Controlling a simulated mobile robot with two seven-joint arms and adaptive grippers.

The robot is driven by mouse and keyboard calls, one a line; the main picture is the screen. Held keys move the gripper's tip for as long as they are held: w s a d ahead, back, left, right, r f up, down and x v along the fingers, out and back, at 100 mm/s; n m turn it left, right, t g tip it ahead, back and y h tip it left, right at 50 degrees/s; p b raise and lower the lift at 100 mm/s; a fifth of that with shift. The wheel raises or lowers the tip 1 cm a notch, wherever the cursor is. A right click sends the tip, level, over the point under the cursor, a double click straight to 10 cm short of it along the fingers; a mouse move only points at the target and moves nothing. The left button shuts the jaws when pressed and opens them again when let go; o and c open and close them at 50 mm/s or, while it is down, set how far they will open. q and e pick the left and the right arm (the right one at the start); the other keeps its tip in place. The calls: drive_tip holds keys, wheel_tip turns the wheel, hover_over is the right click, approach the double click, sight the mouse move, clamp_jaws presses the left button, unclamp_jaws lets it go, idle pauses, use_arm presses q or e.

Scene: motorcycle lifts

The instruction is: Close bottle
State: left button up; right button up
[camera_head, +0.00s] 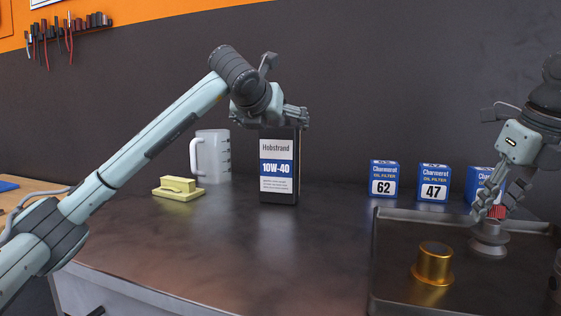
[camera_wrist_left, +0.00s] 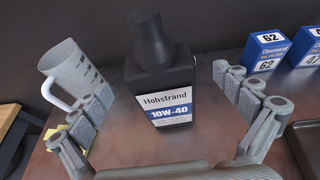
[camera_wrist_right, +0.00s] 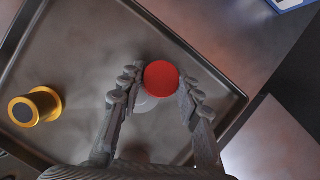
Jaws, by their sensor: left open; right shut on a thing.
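The black Hobstrand 10W-40 bottle (camera_head: 279,165) stands upright on the workbench. My left gripper (camera_head: 296,117) is open at the height of the bottle's top, which it partly hides in the head view. In the left wrist view, the bottle (camera_wrist_left: 165,88) shows between the spread fingers, with its dark neck (camera_wrist_left: 150,40) towards the top. I cannot tell whether the fingers touch it. My right gripper (camera_head: 497,200) is shut on a red cap (camera_wrist_right: 161,78) over the tray. The cap also shows between the fingertips in the head view (camera_head: 497,212).
A dark metal tray (camera_head: 385,262) holds a gold flanged part (camera_head: 434,263) and a grey round part (camera_head: 489,238) below the red cap. Blue oil filter boxes (camera_head: 384,178) stand behind the tray. A measuring jug (camera_head: 212,157) and a yellow block (camera_head: 178,188) stand left of the bottle.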

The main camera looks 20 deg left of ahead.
use_arm(q)
drive_tip(key=shift+w, duration=0.1)
drive_tip(key=p+x, duration=0.1)
drive_tip(key=x, duration=0.4)
drive_tip(key=shift+a, duration=0.1)
drive_tip(key=shift+r, duration=0.1)
drive_tip(key=c, duration=1.6)
drive_tip(key=shift+r, duration=0.15)
drive_tip(key=shift+c, duration=1)
drive_tip(key=shift+r, duration=0.1)
